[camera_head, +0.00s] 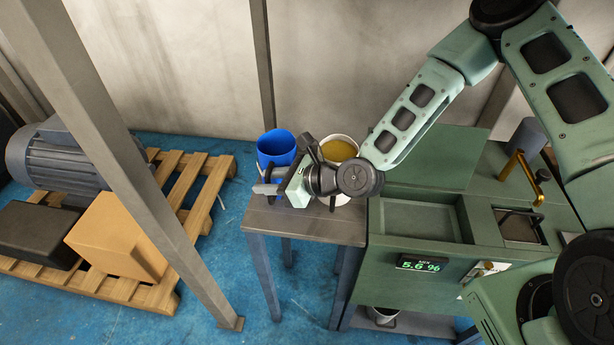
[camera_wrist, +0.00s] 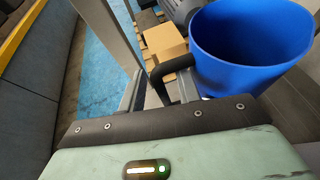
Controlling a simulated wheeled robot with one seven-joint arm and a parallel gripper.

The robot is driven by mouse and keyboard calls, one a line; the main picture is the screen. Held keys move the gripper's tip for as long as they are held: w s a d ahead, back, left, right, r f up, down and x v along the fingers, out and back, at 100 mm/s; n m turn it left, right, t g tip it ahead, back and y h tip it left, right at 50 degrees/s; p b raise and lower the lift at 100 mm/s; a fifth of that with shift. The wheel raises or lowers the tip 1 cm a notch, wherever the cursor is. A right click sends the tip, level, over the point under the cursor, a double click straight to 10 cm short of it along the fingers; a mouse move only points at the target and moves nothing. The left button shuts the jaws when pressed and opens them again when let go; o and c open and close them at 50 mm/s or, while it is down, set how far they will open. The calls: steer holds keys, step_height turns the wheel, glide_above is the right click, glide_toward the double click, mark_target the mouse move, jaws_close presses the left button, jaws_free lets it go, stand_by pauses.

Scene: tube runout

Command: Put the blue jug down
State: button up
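The blue jug (camera_head: 277,147) is upright at the left end of the small side table (camera_head: 325,229), and its base is largely hidden behind my gripper. It looks empty. My gripper (camera_head: 268,181) is at the jug's near side. In the wrist view the blue jug (camera_wrist: 248,45) fills the upper right, with its dark handle (camera_wrist: 161,82) between my two fingers (camera_wrist: 160,92). The fingers stand apart, with a gap beside the handle, and look open around it. The contact between the jug's base and the tabletop is not clear.
A white bucket of yellowish liquid (camera_head: 338,149) stands just right of the jug. A green machine (camera_head: 420,262) with a display reading 5.6 % adjoins the table. A metal post (camera_head: 130,170) and a pallet (camera_head: 190,203) with a motor and boxes are at left.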

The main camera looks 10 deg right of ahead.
steer(key=shift+f, duration=0.15)
steer(key=p+v, duration=0.7)
steer(key=v, duration=1)
steer(key=shift+d, duration=0.15)
steer(key=shift+s+d, duration=0.1)
steer(key=shift+s, duration=0.05)
